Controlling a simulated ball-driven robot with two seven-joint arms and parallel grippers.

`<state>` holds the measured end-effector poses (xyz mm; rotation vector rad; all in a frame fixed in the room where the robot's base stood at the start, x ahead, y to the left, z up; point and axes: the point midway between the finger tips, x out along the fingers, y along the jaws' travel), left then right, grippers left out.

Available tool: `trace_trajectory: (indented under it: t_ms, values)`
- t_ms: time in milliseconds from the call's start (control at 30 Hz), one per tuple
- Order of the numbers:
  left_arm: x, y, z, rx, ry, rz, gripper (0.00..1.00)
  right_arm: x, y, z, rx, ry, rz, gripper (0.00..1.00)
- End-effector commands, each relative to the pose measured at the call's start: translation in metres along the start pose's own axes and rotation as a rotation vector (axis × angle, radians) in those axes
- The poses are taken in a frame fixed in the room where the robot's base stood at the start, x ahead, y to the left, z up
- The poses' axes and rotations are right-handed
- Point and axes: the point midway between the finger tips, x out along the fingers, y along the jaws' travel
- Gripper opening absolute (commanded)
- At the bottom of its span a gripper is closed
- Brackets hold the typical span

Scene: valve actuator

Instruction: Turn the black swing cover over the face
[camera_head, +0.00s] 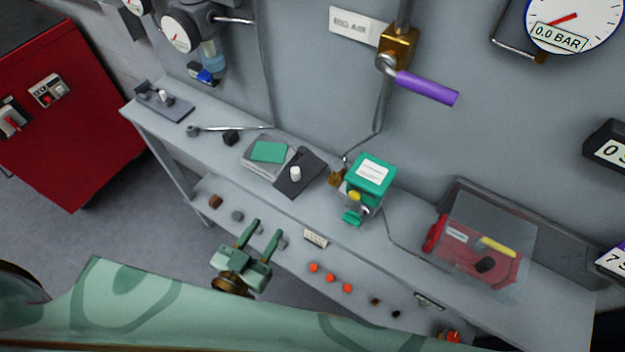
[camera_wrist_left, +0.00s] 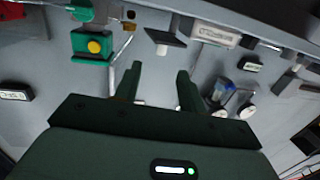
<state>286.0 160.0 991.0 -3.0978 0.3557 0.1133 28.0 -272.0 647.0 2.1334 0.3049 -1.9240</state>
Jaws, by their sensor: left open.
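My left gripper (camera_head: 262,234) is open and empty in front of the bench's lower front ledge, its two fingers pointing toward the bench. It also shows open in the left wrist view (camera_wrist_left: 159,72). A dark flat panel (camera_head: 515,22) with a pale lower edge is beside the round white gauge face (camera_head: 572,18) at the top right. It may be the swing cover, but I cannot tell for sure. The gauge face is uncovered, with a red needle and a 0.0 BAR label. My right gripper is not in view.
A green box (camera_head: 371,173) with a yellow button stands on the bench (camera_head: 400,213). A purple valve handle (camera_head: 427,88) sticks out above it. A dark plate (camera_head: 299,172) with a white knob lies left of the box, and a clear case (camera_head: 490,235) stands right.

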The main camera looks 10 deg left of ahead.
Motion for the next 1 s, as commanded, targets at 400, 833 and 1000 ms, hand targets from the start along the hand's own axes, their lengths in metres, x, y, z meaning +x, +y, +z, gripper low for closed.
trace_trajectory:
  t_ms: [400, 833, 1000]
  values:
    - [0.059, -0.002, -0.025, -0.005, 0.083, -0.006, 0.4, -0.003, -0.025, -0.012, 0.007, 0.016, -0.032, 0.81]
    - [0.151, -0.002, -0.029, -0.006, 0.077, -0.006, 0.4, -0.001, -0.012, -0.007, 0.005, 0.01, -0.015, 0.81]
    - [0.164, -0.002, -0.031, -0.006, 0.076, -0.006, 0.4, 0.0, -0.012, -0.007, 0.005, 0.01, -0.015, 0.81]
